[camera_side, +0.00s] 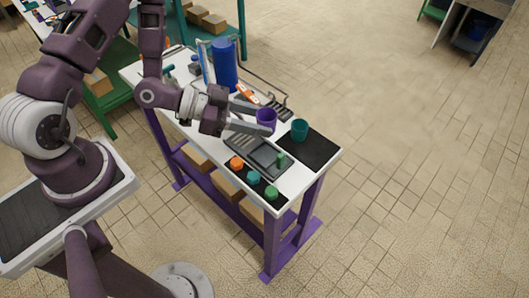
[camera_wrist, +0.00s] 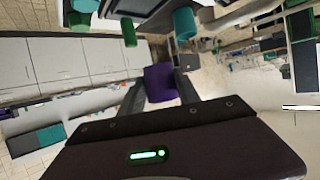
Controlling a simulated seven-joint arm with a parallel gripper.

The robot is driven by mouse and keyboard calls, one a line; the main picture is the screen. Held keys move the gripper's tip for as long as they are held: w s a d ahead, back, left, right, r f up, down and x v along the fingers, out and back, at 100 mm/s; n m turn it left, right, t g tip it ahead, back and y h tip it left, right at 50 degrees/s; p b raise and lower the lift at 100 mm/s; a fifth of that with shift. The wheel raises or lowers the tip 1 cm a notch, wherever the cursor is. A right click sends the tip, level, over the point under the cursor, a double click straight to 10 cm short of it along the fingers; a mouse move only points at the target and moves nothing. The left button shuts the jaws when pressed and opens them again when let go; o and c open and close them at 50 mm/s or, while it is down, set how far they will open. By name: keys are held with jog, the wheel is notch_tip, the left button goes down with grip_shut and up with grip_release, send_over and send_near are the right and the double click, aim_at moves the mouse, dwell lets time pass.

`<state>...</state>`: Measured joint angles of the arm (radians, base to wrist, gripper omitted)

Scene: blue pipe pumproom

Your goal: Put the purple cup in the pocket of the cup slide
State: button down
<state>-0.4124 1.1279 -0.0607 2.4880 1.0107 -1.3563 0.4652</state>
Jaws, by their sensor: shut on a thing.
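The purple cup (camera_side: 266,117) is between the fingers of my gripper (camera_side: 268,121) in the side view, over the white bench. My gripper is shut on it. In the wrist view the purple cup (camera_wrist: 160,84) also sits between the two fingers (camera_wrist: 158,92). A grey tray-like fixture with a dark recess (camera_side: 262,153), which looks like the cup slide, lies on the bench just in front of and below the cup. A short green post (camera_side: 281,159) stands at its right end. The cup's exact height above the bench is hard to tell.
A teal cup (camera_side: 300,130) stands on a black mat (camera_side: 318,151) right of my gripper. Orange (camera_side: 237,163), teal (camera_side: 253,178) and green (camera_side: 271,193) pieces line the front edge. A tall blue cylinder (camera_side: 224,65) stands behind. The mat's right part is clear.

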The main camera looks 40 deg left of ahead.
aim_at(260, 155)
notch_tip(260, 155, down, 9)
jog(key=shift+s+f, duration=0.1)
jog(key=shift+f, duration=0.05)
jog(key=c, duration=0.9)
grip_release()
jog(key=v, duration=1.2)
